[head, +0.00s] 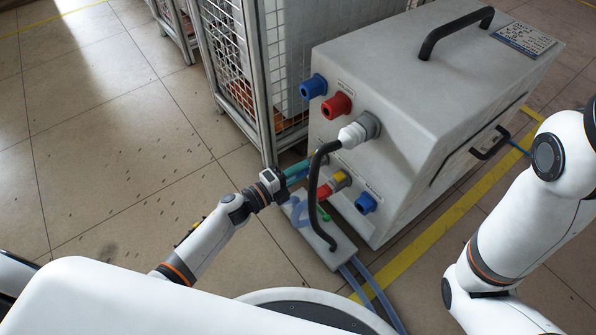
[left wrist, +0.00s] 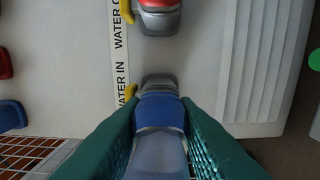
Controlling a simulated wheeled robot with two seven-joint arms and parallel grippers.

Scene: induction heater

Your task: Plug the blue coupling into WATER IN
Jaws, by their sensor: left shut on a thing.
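My left gripper (head: 290,170) is low at the front face of the grey heater cabinet (head: 385,85). In the left wrist view its green-padded fingers (left wrist: 160,130) are shut on the blue coupling (left wrist: 160,112), with a translucent hose behind it. The coupling is in line with the grey WATER IN port (left wrist: 159,82), right at its mouth; I cannot tell whether it is seated. A yellow lever (left wrist: 131,91) sits beside that port. The red coupling (left wrist: 160,18) is at the WATER OUT port; it also shows in the head view (head: 325,191). In the head view the blue coupling is hidden. My right gripper is out of view.
A black cable (head: 314,190) with a white plug (head: 352,134) hangs in front of the cabinet. Blue (head: 313,86) and red (head: 337,105) sockets sit higher up. A wire-mesh cage (head: 235,60) stands close behind my left gripper.

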